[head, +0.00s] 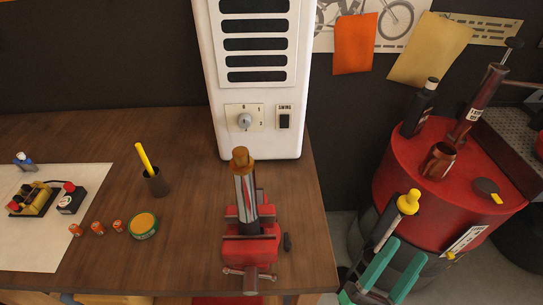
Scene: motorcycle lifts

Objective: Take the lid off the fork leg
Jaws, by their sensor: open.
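The fork leg (245,197) is a shiny metal tube standing upright in the head view, with its lower end in a red vise (262,247) on the wooden bench. An orange-brown lid (240,159) sits on its top end. My gripper (408,250) shows at the bottom right as two teal fingers, spread apart with nothing seen between them. It is well to the right of the fork leg and lower in the picture, beyond the bench's right edge.
A white cabinet (291,142) stands right behind the fork leg. Left on the bench are a dark cup (157,184), a green-rimmed tin (143,232) and small orange pieces.

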